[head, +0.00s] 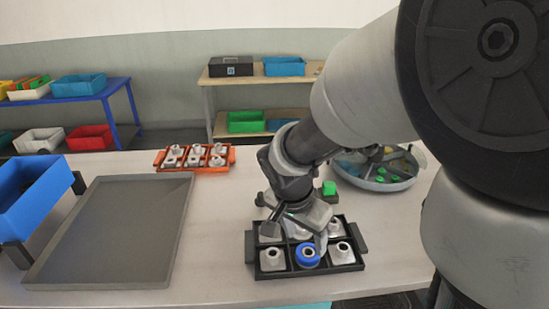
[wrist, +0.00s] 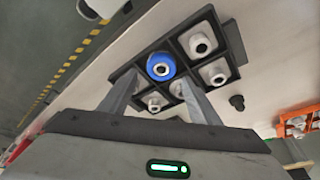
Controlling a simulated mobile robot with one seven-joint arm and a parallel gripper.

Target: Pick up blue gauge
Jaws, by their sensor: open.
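The blue gauge (head: 308,256) is a round blue ring with a pale centre. It sits in the front middle compartment of a black divided tray (head: 352,267). In the wrist view the blue gauge (wrist: 161,66) lies ahead of the fingers, near the gap between their tips. My gripper (head: 304,226) is above the tray, tilted, just behind the gauge. In the wrist view my gripper (wrist: 157,78) has its two fingers spread with nothing held between them. The arm and gripper hide part of the tray's back row in the head view.
White fittings (head: 272,259) fill the neighbouring compartments, close beside the gauge. A grey flat tray (head: 115,230) lies left. An orange tray (head: 196,158) of fittings stands behind. A round basin (head: 378,170) with green pieces is at back right. The table is bare between the trays.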

